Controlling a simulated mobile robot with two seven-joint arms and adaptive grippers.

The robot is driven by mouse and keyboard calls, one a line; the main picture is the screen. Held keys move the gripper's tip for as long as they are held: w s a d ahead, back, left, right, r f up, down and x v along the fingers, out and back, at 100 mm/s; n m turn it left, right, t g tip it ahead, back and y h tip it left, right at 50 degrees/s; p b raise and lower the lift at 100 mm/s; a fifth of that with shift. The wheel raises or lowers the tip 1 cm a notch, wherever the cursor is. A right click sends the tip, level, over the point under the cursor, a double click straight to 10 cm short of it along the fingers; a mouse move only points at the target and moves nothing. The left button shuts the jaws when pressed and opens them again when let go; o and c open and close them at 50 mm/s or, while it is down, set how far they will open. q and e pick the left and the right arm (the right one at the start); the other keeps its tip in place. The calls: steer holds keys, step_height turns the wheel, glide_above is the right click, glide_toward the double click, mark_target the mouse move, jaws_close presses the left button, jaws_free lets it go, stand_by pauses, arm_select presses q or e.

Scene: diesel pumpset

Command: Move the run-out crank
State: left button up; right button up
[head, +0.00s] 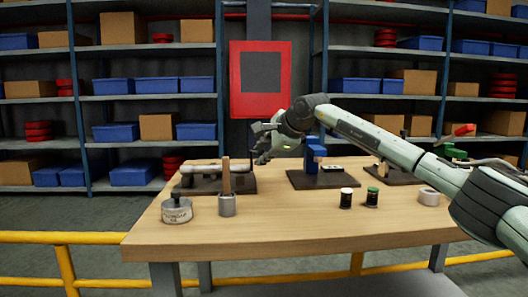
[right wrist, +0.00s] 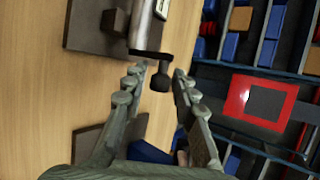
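A silver cylinder (head: 203,169) lies on a dark base plate (head: 238,184) at the table's left half. The run-out crank (right wrist: 152,55), a dark arm with a black knob (right wrist: 160,82), sits at the cylinder's end in the right wrist view. My right gripper (head: 262,157) reaches in from the right at that end of the cylinder. In the right wrist view its fingers (right wrist: 160,76) are apart, one on each side of the knob, with gaps visible. In the head view the crank is hard to make out near the gripper. My left gripper is not in view.
A blue vise-like fixture (head: 315,155) on a dark plate stands right of the gripper, under my right arm. A labelled tin (head: 177,211), a metal cup (head: 227,205) with a wooden handle, and two small jars (head: 372,198) stand near the front edge. The middle front is clear.

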steer(key=v, duration=1.2)
